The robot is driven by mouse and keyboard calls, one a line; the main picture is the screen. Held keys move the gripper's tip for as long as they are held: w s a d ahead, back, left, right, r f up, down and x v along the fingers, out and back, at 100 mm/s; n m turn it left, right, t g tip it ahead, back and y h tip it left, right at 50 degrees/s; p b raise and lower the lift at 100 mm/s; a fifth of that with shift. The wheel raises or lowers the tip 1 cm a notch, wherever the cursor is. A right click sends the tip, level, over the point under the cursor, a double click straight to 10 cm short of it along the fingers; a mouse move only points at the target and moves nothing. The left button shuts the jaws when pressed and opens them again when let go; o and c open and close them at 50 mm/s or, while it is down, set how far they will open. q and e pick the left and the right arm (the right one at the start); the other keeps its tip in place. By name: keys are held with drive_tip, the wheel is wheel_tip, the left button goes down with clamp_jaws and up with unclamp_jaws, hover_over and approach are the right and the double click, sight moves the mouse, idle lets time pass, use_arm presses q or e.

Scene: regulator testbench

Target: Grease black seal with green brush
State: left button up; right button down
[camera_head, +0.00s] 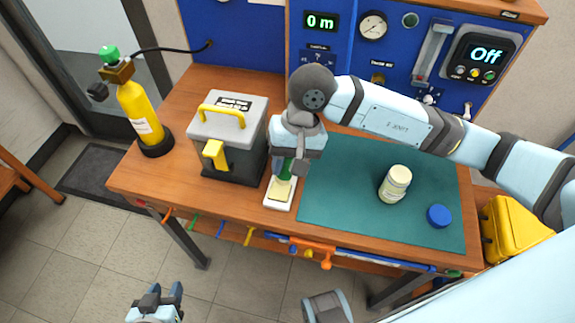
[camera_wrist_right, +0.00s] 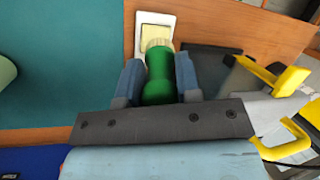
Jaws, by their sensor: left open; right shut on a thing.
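The green brush (camera_wrist_right: 160,80) is between the fingers of my right gripper (camera_wrist_right: 158,76), which is shut on its handle. In the head view the brush (camera_head: 286,168) points down, mostly hidden by the gripper. Its pale bristles are over a small white tray (camera_head: 281,204) with a yellowish pad or filling; I cannot tell whether they touch it. The tray also shows in the wrist view (camera_wrist_right: 140,22). My left gripper (camera_head: 164,292) is open and empty, low in front of the table. I cannot make out the black seal.
A grey box with yellow handles (camera_head: 228,140) stands left of the tray. A green mat (camera_head: 340,215) at right holds an open jar (camera_head: 395,183) and a blue lid (camera_head: 438,215). A yellow gas cylinder (camera_head: 142,115) stands far left; colored tools hang along the front edge.

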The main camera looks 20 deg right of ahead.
use_arm(q)
drive_tip(key=shift+s+a+f, duration=0.15)
drive_tip(key=shift+s+f, duration=0.05)
drive_tip(key=shift+f, duration=0.3)
drive_tip(key=shift+s+a+f, duration=0.15)
drive_tip(key=shift+f, duration=0.3)
use_arm(e)
drive_tip(key=shift+f, duration=0.1)
drive_tip(key=shift+r, duration=1.55)
use_arm(q)
drive_tip(key=shift+w+d+r, duration=0.1)
drive_tip(key=shift+w+r, duration=0.05)
drive_tip(key=shift+r, duration=0.3)
drive_tip(key=shift+w+d+r, duration=0.1)
drive_tip(key=shift+w+r, duration=0.05)
drive_tip(key=shift+r, duration=0.25)
use_arm(e)
drive_tip(key=shift+r, duration=0.1)
